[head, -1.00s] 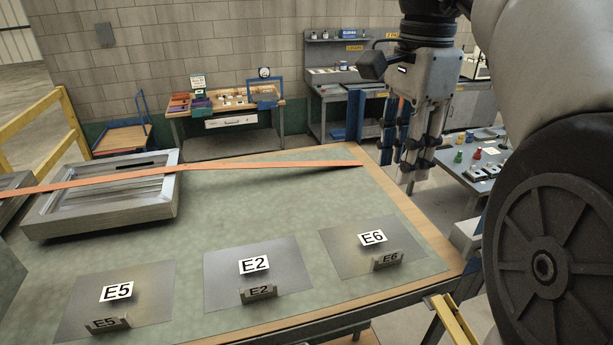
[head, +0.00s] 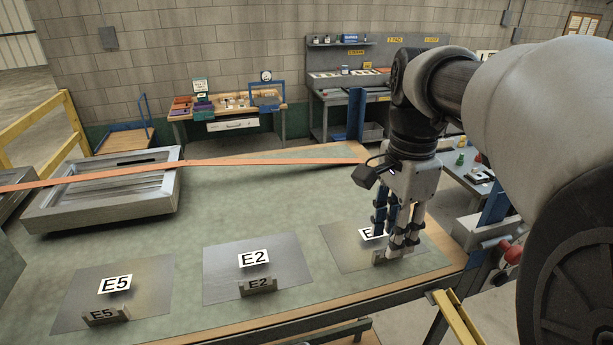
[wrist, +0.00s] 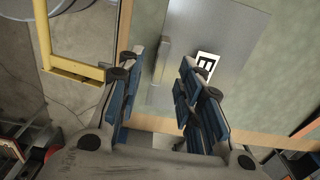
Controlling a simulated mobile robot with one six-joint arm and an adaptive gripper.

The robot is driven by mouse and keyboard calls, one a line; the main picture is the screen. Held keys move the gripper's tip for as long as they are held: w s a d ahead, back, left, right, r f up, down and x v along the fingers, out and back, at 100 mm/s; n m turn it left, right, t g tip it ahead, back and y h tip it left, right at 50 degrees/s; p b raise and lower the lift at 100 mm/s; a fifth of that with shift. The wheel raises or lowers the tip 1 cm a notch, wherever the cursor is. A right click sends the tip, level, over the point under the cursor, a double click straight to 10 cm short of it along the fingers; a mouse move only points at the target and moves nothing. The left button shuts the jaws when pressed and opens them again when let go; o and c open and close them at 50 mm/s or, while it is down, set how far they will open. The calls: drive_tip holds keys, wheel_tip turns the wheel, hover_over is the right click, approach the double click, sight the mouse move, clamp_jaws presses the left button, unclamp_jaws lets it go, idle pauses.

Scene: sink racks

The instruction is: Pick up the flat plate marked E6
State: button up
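The flat grey plate marked E6 (head: 342,258) lies on the green tabletop at the right, near the front edge. Its white label is partly covered by my gripper (head: 398,248) in the head view. The plate (wrist: 228,42) and part of its label (wrist: 207,62) show in the wrist view. A small raised tab (wrist: 162,58) stands on the plate and appears between my finger pads in the wrist view. My gripper is open above the plate, its fingers pointing down. I cannot tell whether the fingertips touch anything.
Plate E2 (head: 220,278) and plate E5 (head: 72,301) lie to the left, each with its own upright tag. A metal tray (head: 105,215) and an orange strip (head: 255,162) are farther back. The table's wooden edge is close to plate E6. A yellow rail (wrist: 75,72) stands beside the table.

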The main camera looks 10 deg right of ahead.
drive_tip(key=shift+f, duration=0.95)
clamp_jaws()
